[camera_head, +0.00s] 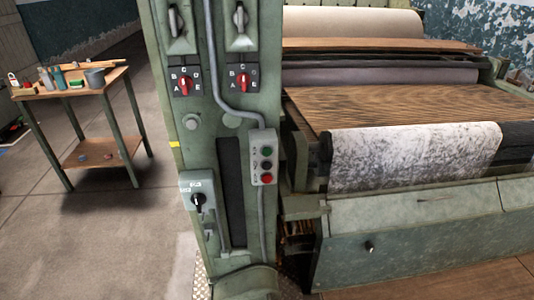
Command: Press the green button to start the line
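Nothing covers the box. Neither of my grippers shows in this view.
The green column (199,143) also bears two red rotary switches and a black knob on a grey box (188,184). A roller machine with a patterned sheet (415,155) stands at right. A small wooden table (55,93) with tools stands at left. Bare floor lies between.

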